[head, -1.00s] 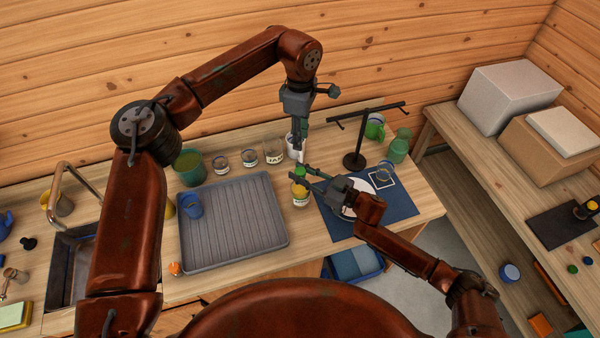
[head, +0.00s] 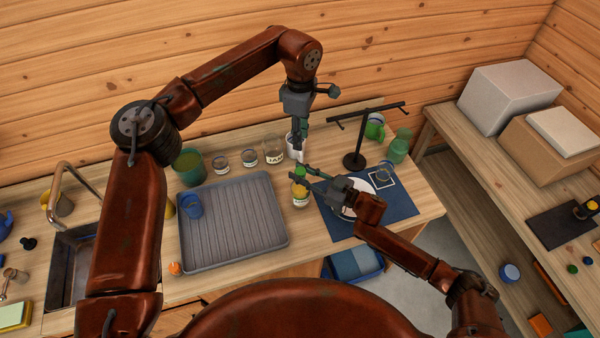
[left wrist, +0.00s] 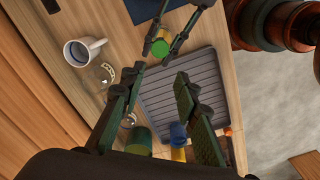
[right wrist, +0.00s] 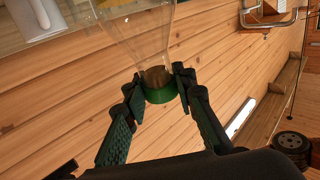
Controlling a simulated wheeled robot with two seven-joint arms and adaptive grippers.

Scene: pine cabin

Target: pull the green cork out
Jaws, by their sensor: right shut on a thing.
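The green cork (right wrist: 161,93) has a green top and a brown plug, which sits at the mouth of a clear glass container (right wrist: 140,35) in the right wrist view. In the head view the container is a jar (head: 300,198) with yellow in it, standing on the counter right of the grey tray, with the cork (head: 300,171) on top. My right gripper (right wrist: 157,88) is shut on the cork, a finger on each side. My left gripper (left wrist: 155,90) is open and empty, and hangs above the counter near the white mug (left wrist: 82,50). How deep the plug sits is unclear.
The grey ribbed tray (head: 235,225) holds a blue cup (head: 191,205). Several jars stand behind it, beside a green cup (head: 189,167). A dark stand (head: 354,160) rises behind the blue mat (head: 395,207), with a green bottle (head: 398,147) to its right.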

